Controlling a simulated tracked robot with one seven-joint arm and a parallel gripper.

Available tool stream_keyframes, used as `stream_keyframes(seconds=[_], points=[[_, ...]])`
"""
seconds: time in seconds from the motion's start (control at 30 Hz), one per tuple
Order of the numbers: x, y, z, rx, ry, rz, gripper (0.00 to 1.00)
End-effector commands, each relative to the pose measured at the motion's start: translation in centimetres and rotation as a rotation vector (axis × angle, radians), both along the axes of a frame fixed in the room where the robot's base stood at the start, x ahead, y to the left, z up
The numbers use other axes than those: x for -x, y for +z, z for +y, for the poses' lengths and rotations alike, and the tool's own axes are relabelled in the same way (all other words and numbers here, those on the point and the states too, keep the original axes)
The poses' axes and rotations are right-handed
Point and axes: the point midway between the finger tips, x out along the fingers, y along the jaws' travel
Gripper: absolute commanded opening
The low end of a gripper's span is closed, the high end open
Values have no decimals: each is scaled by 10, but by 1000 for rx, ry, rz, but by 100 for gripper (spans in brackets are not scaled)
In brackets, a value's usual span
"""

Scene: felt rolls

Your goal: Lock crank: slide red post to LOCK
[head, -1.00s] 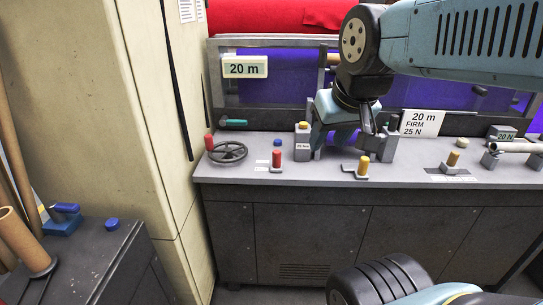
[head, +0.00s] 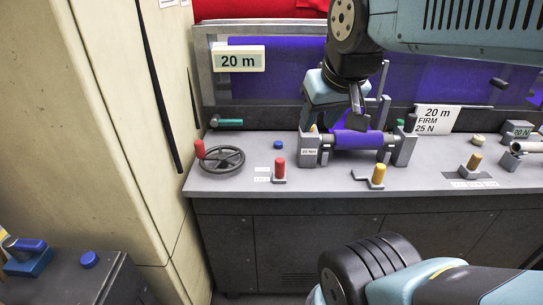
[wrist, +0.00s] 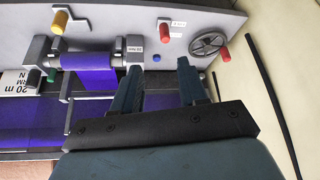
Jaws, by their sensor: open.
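The red post (head: 279,168) stands upright on a small grey base on the grey bench top, with small white labels to its left. It also shows in the wrist view (wrist: 165,33), beyond the fingertips. My gripper (wrist: 158,66) is open and empty, its two fingers apart. In the head view it hangs to the right of the post, over the blue roll, and its fingertips are hard to make out. The crank wheel (head: 219,160) with a red handle (head: 200,149) is left of the post. The label writing is too small to read.
A blue roll (head: 357,139) sits between grey stands right of the post. Yellow posts (head: 377,174) stand farther right. A blue button (head: 278,144) is behind the red post. A beige cabinet (head: 110,130) borders the bench's left end. The bench front between wheel and red post is clear.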

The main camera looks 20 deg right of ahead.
Motion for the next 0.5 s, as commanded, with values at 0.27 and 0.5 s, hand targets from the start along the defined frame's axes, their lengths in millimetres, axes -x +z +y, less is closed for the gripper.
stream_keyframes(seconds=[0.27, 0.5], points=[[0, 0, 0, 0, 0, -1, 44], [-13, -2, 0, -30, -53, 31, 58]])
